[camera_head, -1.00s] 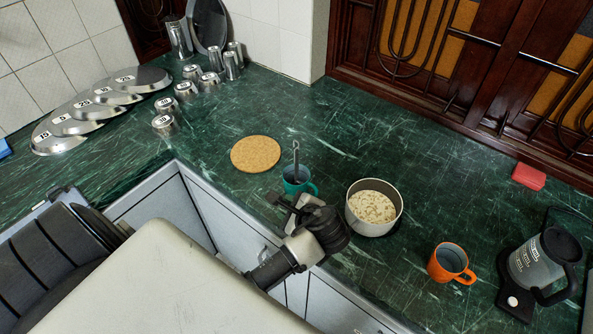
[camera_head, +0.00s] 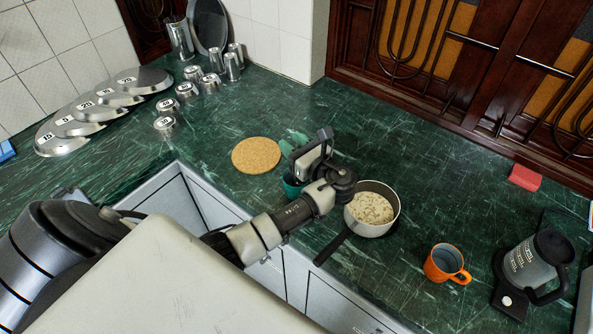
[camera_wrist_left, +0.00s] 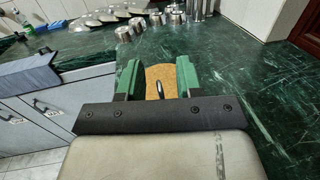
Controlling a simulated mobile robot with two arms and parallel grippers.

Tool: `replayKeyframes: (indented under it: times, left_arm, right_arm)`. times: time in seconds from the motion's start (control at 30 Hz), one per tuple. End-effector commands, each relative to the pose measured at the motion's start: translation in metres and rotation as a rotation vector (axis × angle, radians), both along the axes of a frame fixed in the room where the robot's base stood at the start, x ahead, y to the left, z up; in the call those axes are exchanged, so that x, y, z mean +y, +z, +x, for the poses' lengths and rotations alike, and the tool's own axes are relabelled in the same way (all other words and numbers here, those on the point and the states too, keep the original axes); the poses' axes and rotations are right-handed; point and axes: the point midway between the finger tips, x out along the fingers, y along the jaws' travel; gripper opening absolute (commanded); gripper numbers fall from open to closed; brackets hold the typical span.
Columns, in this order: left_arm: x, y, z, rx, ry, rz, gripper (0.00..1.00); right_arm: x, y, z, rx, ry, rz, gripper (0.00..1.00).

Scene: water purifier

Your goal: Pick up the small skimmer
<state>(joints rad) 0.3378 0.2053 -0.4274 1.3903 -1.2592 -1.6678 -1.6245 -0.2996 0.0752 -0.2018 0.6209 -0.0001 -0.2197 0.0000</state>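The small skimmer stood handle-up in a teal cup (camera_head: 291,186) a second ago; in the head view it is now hidden behind my gripper. My left gripper (camera_head: 293,142) is above that cup, its green fingers pointing toward the back left. In the left wrist view the gripper (camera_wrist_left: 157,76) is open, with a clear gap between its fingers. A thin dark-and-light tip (camera_wrist_left: 160,88), apparently the skimmer's handle, shows between them, apart from both. My right gripper is not in view.
A pot of pale food (camera_head: 371,208) stands right of the cup, its dark handle toward the front. A cork mat (camera_head: 256,155) lies behind left. An orange mug (camera_head: 446,263) and a glass jug (camera_head: 538,262) stand further right. Metal lids and cups are back left.

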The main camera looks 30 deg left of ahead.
Motion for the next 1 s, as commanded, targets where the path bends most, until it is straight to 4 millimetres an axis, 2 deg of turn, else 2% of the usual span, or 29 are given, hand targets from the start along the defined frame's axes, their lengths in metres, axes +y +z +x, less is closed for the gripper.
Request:
replayKeyframes:
  times: [0.1,0.3,0.53,0.57,0.87,1.0]
  left_arm:
    - [0.0123,0.0004,0.0032,0.001,0.0,0.0,0.35]
    - [0.0129,-0.0011,0.0035,0.001,-0.001,-0.002,0.35]
    - [0.0126,-0.0011,0.0035,0.001,-0.001,-0.002,0.01]
    - [0.0126,-0.0011,0.0035,0.001,-0.001,-0.002,0.0]
    - [0.0126,-0.0009,0.0033,0.001,-0.001,-0.002,0.0]
    - [0.0126,0.0083,0.0038,-0.003,-0.001,-0.003,0.0]
  right_arm:
    - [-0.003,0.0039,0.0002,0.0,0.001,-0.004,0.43]
    - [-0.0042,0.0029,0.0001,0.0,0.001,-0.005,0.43]
    - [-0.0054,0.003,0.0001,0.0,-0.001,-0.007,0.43]
    - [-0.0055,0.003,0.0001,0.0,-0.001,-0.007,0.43]
    - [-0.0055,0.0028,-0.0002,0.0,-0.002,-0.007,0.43]
    - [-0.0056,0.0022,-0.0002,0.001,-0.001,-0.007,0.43]
